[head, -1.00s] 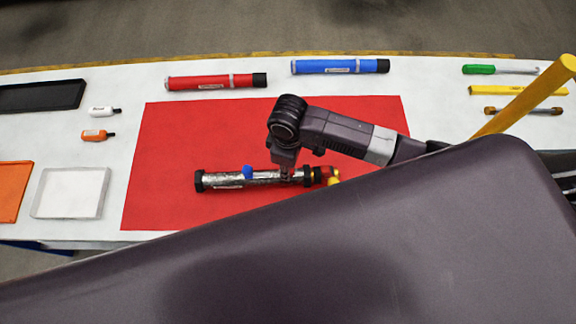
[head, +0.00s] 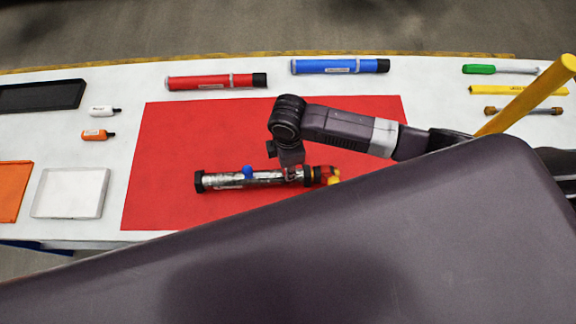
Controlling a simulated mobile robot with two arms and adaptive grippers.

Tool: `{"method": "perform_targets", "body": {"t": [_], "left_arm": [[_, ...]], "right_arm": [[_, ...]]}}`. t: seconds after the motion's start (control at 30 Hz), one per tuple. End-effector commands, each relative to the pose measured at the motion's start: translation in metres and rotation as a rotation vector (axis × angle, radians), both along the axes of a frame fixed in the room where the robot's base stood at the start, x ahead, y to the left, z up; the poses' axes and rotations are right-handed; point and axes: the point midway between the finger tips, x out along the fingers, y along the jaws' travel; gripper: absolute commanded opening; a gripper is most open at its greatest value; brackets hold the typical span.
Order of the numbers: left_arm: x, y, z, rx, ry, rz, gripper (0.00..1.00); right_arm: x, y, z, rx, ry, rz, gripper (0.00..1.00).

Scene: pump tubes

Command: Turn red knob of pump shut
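The pump tube (head: 225,180) lies on the red mat (head: 170,140), a silvery cylinder with a black cap at its left end. A blue knob (head: 248,172) sits on its top side. Red and yellow parts (head: 328,174) show at its right end; I cannot tell which of them is the red knob. My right arm reaches in from the right, and its gripper (head: 292,172) is over the right part of the tube. The fingers are small and mostly hidden under the wrist, so their opening is unclear. My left gripper is not in view.
A red tube (head: 200,82) and a blue tube (head: 340,66) lie behind the mat. A white tray (head: 70,192), an orange tray (head: 12,190), a black tray (head: 40,96) and two small bottles are at left. My own body covers the front.

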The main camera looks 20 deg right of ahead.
Motion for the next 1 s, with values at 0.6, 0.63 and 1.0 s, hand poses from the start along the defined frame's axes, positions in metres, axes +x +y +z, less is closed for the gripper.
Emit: {"method": "perform_targets", "body": {"t": [0.6, 0.63, 1.0], "left_arm": [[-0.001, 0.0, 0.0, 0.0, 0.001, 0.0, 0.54], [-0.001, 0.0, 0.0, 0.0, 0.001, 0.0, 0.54], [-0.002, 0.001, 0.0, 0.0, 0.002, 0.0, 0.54]], "right_arm": [[0.0, 0.0, 0.001, 0.001, -0.001, 0.004, 0.42], [0.0, 0.0, 0.001, 0.001, -0.001, 0.004, 0.42], [0.001, 0.0, 0.018, 0.002, -0.003, 0.004, 0.42]]}}
